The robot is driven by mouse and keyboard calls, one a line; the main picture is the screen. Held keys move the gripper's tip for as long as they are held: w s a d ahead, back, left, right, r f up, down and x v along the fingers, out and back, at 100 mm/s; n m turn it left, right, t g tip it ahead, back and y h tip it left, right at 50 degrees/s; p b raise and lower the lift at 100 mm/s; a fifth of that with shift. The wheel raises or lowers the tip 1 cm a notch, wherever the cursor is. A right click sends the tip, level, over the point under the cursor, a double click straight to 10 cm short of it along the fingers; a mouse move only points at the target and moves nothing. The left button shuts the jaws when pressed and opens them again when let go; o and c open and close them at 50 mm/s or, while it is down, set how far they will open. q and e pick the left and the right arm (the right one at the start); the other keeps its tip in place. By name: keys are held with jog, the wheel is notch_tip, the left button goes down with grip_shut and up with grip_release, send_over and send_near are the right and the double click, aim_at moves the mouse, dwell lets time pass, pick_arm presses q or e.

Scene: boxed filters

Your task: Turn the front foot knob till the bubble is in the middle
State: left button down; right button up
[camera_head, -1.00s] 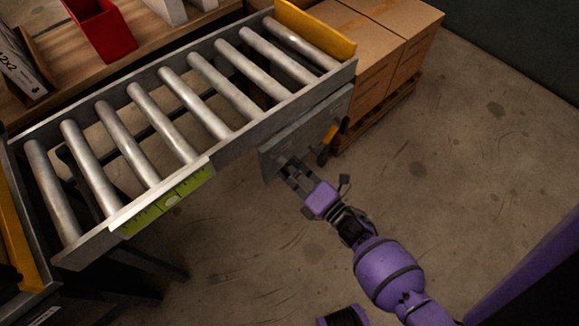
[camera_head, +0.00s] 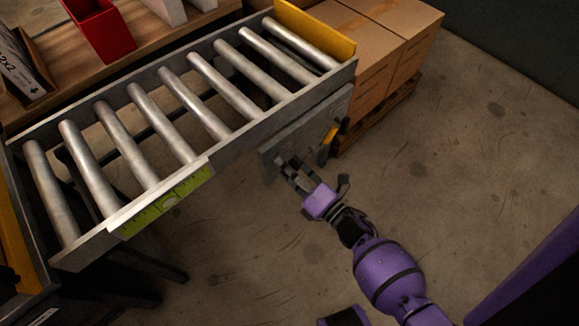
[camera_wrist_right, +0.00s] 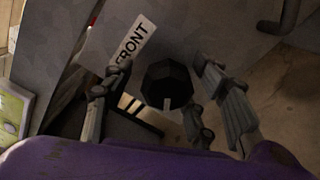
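The front foot knob (camera_wrist_right: 167,84) is black and faceted, with a pale mark on its edge, beside a white "FRONT" label (camera_wrist_right: 131,48) in the right wrist view. My right gripper (camera_head: 285,168) is at the grey plate under the conveyor's near side. In the wrist view its fingers (camera_wrist_right: 158,105) are spread, one on each side of the knob, with gaps visible. The green level (camera_head: 165,200) is on the conveyor's near rail; its vial (camera_head: 171,200) shows, but the bubble is too small to place. My left gripper is out of view.
The roller conveyor (camera_head: 232,137) runs across the left and middle. A yellow and black handle (camera_head: 331,140) sits just right of my right gripper. Cardboard boxes (camera_head: 383,62) on a pallet stand behind it. The floor at right is clear.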

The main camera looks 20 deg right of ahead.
jog(key=shift+f, duration=0.15)
jog(key=shift+s+d, duration=0.15)
jog(key=shift+s, duration=0.15)
jog(key=v, duration=1.1)
jog(key=shift+s, duration=0.2)
